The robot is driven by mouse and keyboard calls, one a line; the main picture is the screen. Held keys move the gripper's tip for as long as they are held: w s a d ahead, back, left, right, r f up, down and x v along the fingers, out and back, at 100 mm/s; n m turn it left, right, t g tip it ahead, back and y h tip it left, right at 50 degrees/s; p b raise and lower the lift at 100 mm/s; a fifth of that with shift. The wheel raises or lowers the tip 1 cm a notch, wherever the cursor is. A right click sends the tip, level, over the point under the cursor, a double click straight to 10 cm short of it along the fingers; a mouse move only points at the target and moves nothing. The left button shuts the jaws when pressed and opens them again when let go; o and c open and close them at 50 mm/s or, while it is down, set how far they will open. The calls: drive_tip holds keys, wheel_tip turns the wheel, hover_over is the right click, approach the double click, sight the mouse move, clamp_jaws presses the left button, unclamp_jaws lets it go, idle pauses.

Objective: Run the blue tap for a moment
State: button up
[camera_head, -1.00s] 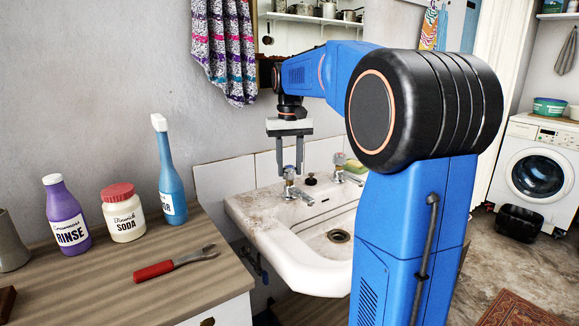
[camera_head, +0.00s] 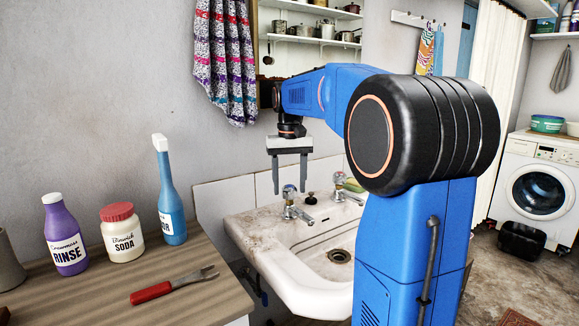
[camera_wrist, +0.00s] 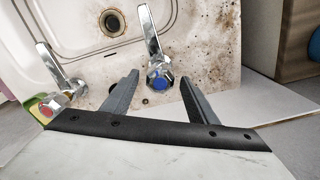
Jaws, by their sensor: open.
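The blue tap (camera_head: 290,206) is a chrome tap with a blue-marked cap at the back left of the stone-white basin (camera_head: 262,225). In the wrist view the blue cap (camera_wrist: 159,80) shows between the two finger ends, with a gap on each side. My gripper (camera_head: 290,190) points down over this tap, its fingertips about level with the cap. It is open and empty, and it also shows in the wrist view (camera_wrist: 159,77). No water stream shows at the spout.
A second chrome tap (camera_head: 345,190) stands to the right; its cap is red in the wrist view (camera_wrist: 52,106). A dark plug (camera_head: 311,198) sits between the taps.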

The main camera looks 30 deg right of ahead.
wheel_tip(320, 180, up, 17)
idle(0.5)
idle(0.4)
wheel_tip(320, 180, down, 17)
drive_tip(key=shift+f, duration=0.2)
idle(0.7)
wheel_tip(320, 180, up, 17)
wheel_tip(320, 180, down, 16)
drive_tip(key=shift+f, duration=0.6)
drive_tip(key=n, duration=0.5)
drive_tip(key=shift+n, duration=0.3)
drive_tip(key=n, duration=0.6)
drive_tip(key=shift+r, duration=0.1)
idle(1.0)
